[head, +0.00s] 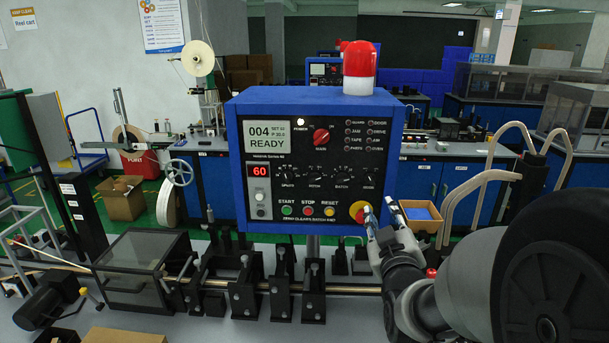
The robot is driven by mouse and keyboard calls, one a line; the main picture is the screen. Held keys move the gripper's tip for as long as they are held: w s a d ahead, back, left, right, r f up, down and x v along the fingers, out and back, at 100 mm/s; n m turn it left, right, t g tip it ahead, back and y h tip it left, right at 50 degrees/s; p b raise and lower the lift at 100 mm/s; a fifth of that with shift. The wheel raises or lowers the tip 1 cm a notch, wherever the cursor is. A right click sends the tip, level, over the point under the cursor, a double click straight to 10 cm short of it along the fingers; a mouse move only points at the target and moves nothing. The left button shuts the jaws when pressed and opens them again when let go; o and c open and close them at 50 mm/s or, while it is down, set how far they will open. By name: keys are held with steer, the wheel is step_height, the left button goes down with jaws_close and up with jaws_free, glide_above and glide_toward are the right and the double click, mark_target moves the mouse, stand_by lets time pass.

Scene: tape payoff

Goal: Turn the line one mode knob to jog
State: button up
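The blue-framed control panel (240,150) stands upright in the middle of the head view. Its screen (267,137) reads 004 and READY. A row of small black knobs crosses the panel. The rightmost one (369,176) seems to be labelled mode, but the lettering and its pointer are too small to read surely. A larger red knob (321,137), apparently labelled main, sits above the row. My gripper (380,207) is at the panel's lower right, below the rightmost knob. Its two fingertips are apart with nothing seen between them. I cannot tell whether it touches the panel.
A red and yellow stop button (357,211) is just left of my fingertips. Start, stop and reset buttons (308,211) line the panel's bottom. A red beacon (359,66) tops the panel. Black fixtures on a rod (312,290) stand below. Bent tan tubes (480,190) rise at right.

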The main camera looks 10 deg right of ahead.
mark_target(370, 180)
steer(key=x, duration=1.6)
steer(key=shift+w+f, duration=0.1)
steer(key=shift+w, duration=0.25)
steer(key=shift+c, duration=0.2)
jaws_close()
